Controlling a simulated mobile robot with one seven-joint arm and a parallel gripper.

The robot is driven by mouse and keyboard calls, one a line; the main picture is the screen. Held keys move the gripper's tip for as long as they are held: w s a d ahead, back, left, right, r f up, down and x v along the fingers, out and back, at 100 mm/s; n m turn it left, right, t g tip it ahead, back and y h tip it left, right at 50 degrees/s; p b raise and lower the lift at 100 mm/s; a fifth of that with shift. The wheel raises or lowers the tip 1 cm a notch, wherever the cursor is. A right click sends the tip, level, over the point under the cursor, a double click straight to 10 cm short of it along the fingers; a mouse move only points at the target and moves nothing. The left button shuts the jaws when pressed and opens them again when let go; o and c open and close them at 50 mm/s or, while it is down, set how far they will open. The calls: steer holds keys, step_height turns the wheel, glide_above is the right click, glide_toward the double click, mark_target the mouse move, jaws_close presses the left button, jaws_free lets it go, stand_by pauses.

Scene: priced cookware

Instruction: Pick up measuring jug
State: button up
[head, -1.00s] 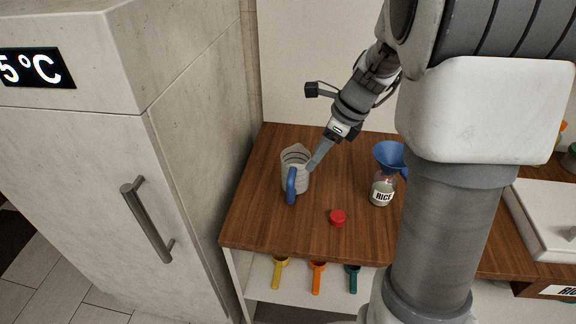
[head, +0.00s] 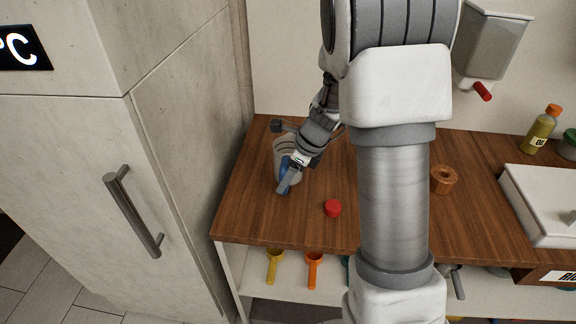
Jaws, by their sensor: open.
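The measuring jug (head: 282,146) is clear with dark markings and has a blue handle (head: 284,172) facing the front. It stands upright on the wooden counter at the left, partly hidden by my gripper. My gripper (head: 286,186) is open, with its fingers down at the handle, overlapping it in the picture. I cannot tell whether the fingers are around the handle or only in front of it.
A red cap (head: 333,208) lies on the counter (head: 250,215) right of the jug. A brown ring-shaped object (head: 443,180) and a white box (head: 550,205) are further right. Yellow (head: 274,265) and orange (head: 314,268) scoops hang below the front edge. A fridge (head: 180,200) stands at left.

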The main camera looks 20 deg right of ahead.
steer(key=shift+a+f, duration=0.15)
steer(key=shift+f, duration=0.2)
jaws_close()
steer(key=shift+w+r, duration=0.1)
stand_by(1.1)
